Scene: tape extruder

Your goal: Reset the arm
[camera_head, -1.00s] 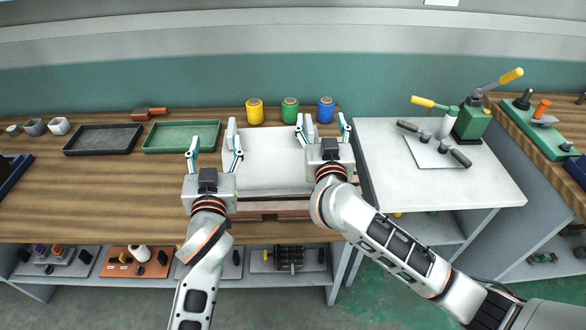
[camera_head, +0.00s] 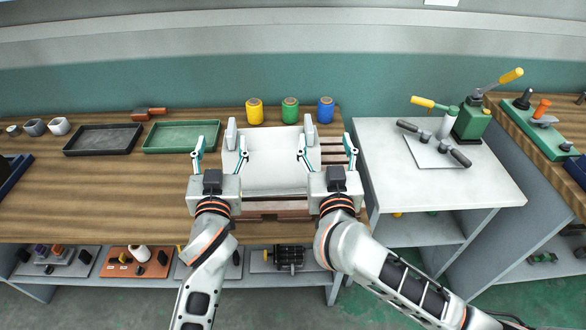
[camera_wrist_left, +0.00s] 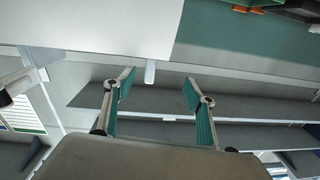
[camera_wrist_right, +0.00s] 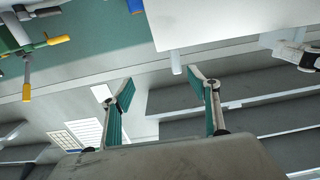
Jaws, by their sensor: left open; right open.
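My left gripper (camera_head: 220,155) is open and empty at the front left of a white box-like unit (camera_head: 275,165) on the wooden bench. My right gripper (camera_head: 327,158) is open and empty at that unit's front right. Both arms reach forward side by side, a short distance apart. In the left wrist view my left gripper's fingers (camera_wrist_left: 160,92) stand apart with nothing between them. In the right wrist view my right gripper's fingers (camera_wrist_right: 165,92) are also spread and empty.
A black tray (camera_head: 68,152) and a green tray (camera_head: 150,150) lie left on the bench. Yellow (camera_head: 254,114), green (camera_head: 290,113) and blue (camera_head: 326,113) spools stand behind the white unit. A white table (camera_head: 500,187) with a green lever device (camera_head: 470,122) is at right.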

